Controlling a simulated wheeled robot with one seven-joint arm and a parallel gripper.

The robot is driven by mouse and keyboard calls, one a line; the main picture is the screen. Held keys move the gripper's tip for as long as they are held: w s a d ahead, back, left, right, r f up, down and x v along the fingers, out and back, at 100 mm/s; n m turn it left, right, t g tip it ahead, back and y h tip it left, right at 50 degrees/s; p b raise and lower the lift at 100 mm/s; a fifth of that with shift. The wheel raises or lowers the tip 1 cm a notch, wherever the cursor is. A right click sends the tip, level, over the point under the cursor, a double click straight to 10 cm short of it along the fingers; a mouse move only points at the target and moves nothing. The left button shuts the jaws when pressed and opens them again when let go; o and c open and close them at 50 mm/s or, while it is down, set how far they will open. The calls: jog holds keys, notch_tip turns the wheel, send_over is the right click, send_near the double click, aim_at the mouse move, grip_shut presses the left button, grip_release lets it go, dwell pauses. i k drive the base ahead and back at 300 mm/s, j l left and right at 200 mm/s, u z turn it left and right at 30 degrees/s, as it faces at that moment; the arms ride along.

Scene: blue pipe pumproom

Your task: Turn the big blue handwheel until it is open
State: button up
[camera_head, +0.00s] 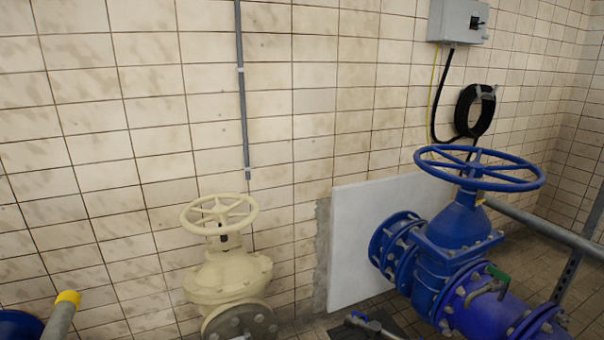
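The big blue handwheel (480,168) is at the right, lying roughly level on top of a blue valve (458,235). Its rim and spokes show clearly, and nothing touches it. The valve body is bolted by flanges into a blue pipe (490,305) that runs to the lower right. I cannot tell from this view how far the valve is turned. My gripper cannot be made out in this view.
A cream valve with its own handwheel (219,214) stands left of centre. A grey rail (545,228) crosses right of the blue valve. A small green-handled lever (497,277) sits on the blue pipe. A dark object (375,325) lies low at centre, unclear. A coiled black hose (474,110) hangs behind.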

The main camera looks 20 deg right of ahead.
aim_at(473, 169)
jog(key=i+z, duration=0.2)
jog(key=i, duration=0.3)
jog(key=i+j+z, duration=0.2)
jog(key=i, duration=0.3)
jog(key=i+z, duration=0.2)
jog(key=i, duration=0.3)
